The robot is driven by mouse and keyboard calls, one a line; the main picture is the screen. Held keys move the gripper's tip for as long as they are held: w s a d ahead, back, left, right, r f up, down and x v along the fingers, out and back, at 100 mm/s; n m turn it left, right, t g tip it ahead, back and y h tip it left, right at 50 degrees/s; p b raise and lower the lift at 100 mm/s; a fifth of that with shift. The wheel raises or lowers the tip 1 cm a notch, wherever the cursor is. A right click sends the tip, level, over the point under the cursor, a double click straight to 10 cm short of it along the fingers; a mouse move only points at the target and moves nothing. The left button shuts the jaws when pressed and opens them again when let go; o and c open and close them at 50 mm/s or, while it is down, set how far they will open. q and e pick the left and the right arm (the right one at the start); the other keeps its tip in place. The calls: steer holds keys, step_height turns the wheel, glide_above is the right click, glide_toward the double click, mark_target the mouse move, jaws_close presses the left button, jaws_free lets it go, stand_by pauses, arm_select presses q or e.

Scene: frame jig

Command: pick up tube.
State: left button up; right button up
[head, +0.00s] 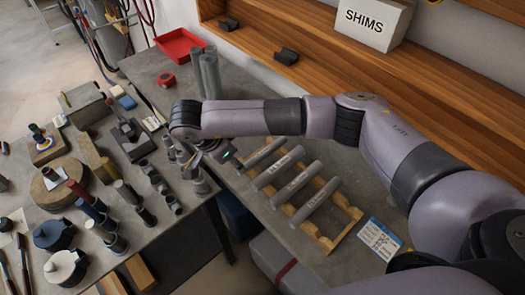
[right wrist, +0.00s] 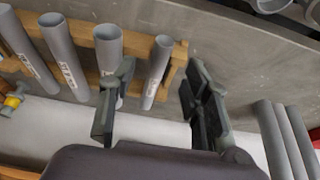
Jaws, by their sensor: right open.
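Grey tubes lie side by side across a wooden rack (head: 348,211) on the grey table. In the head view I see a near tube (head: 315,201), a middle tube (head: 290,183) and further ones behind. The right wrist view shows several tubes, some with white labels, such as one labelled tube (right wrist: 65,55) and an end tube (right wrist: 157,72). My right gripper (right wrist: 158,105) is open and empty. The end tube shows between its fingers in the wrist view; I cannot tell the gap in depth. My left gripper is not in view.
Two upright grey cylinders (head: 209,75) and a red tray (head: 180,46) stand at the back. A left table (head: 150,235) is crowded with tools and fittings. A blue-and-white card (head: 380,238) lies right of the rack. A wooden shelf holds a SHIMS box (head: 372,24).

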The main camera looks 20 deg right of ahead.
steer(key=x, duration=0.1)
steer(key=p+x, duration=0.2)
steer(key=x, duration=0.1)
steer(key=shift+a+f, duration=0.2)
steer(key=shift+a, duration=0.15)
steer(key=shift+d+f+p, duration=0.25)
steer(key=shift+f+p, duration=0.1)
steer(key=shift+f, duration=0.25)
steer(key=shift+w, duration=0.1)
steer(key=shift+c, duration=0.5)
jaws_close()
